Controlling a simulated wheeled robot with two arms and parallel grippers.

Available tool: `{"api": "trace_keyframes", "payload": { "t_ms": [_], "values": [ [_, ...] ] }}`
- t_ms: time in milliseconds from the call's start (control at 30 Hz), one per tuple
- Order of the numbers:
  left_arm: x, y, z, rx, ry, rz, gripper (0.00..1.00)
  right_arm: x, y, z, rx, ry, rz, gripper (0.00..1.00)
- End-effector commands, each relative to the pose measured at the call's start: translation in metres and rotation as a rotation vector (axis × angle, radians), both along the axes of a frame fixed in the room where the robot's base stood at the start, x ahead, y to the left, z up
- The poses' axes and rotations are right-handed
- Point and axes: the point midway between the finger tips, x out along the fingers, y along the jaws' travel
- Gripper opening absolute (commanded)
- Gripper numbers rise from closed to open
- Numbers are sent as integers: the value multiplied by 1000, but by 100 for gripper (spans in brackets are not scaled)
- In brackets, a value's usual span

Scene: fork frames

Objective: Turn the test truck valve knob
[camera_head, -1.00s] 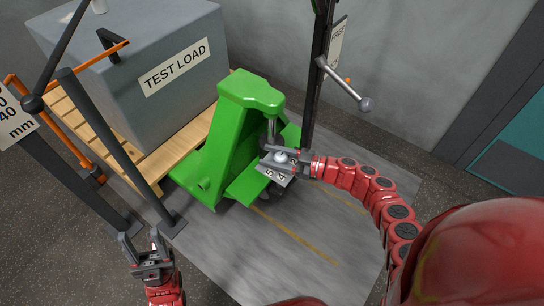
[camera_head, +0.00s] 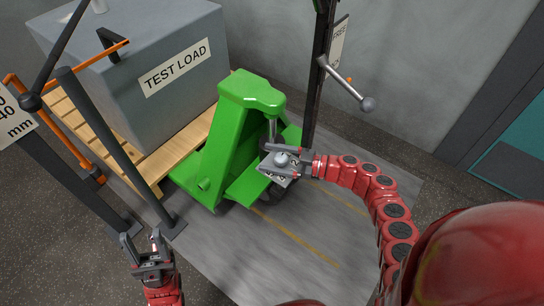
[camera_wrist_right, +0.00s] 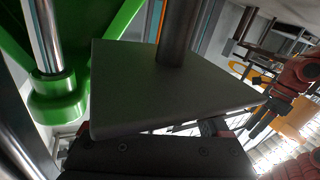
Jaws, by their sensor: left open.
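The green test truck (camera_head: 222,150) stands in the middle of the head view. At its front right is a small grey plate with a rounded grey valve knob (camera_head: 282,158) on top. My right gripper (camera_head: 284,160) is at this knob, its dark fingers beside it; whether they press on it is unclear. In the right wrist view a dark square plate (camera_wrist_right: 170,95) with a post rising from it fills the middle, and the fingertips are hidden. My left gripper (camera_head: 148,252) is open and empty at the lower left, apart from the truck.
A grey block marked TEST LOAD (camera_head: 150,75) sits on a wooden pallet (camera_head: 95,130) at the left. Dark posts and an orange frame (camera_head: 60,135) stand near my left gripper. A dark upright (camera_head: 318,75) with a ball-ended lever (camera_head: 345,85) rises behind the truck. The floor at right is clear.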

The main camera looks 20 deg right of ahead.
Motion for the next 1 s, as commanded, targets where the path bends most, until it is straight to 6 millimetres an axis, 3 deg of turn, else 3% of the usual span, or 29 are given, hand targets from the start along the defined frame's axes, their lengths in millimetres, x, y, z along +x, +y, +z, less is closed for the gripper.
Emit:
{"api": "trace_keyframes", "payload": {
  "t_ms": [367, 767, 1000],
  "values": [
    [0, 1, 4, -5, 0, 2, 50, -3, -9, 2, 0, -1, -5, 80],
    [-1, 4, 14, -31, 3, 11, 50, -42, -80, 1, 0, 0, -5, 80],
    [0, -1, -10, 6, -2, -3, 50, -67, -124, -9, -4, 3, -2, 80]
  ]
}}
